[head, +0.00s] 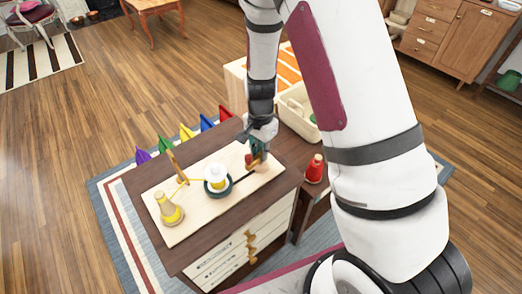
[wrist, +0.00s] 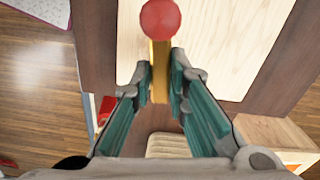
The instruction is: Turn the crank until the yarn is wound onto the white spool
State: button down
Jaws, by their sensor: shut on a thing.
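The white spool (head: 217,173) stands upright inside a dark green ring (head: 208,190) on a pale wooden board (head: 199,212). Some yellow shows low on the spool. A yellow yarn cone (head: 170,209) stands at the board's left end, and a slanted wooden guide (head: 179,167) rises between cone and spool. A dark crank arm (head: 243,177) reaches right from the ring towards my gripper (head: 257,157). In the wrist view my gripper (wrist: 163,82) is closed around a golden crank handle (wrist: 160,62) with a red ball (wrist: 160,18) at its end. The handle's lower part is hidden.
The board lies on a dark wooden cabinet (head: 143,183) with drawers. A red yarn cone (head: 315,170) stands right of the board. A cream bin (head: 299,117) is behind it. Several coloured pennants (head: 187,132) line the cabinet's far side. My arm blocks the right side.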

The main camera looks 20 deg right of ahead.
aim_at(260, 153)
jog(key=m+p, duration=0.1)
jog(key=m, duration=0.3)
jog(key=shift+a+m+p, duration=0.1)
jog(key=shift+m+p, duration=0.65)
jog(key=shift+m, duration=1.45)
jog(key=c, duration=1.6)
grip_release()
jog(key=shift+o, duration=0.2)
notch_tip(260, 153, up, 12)
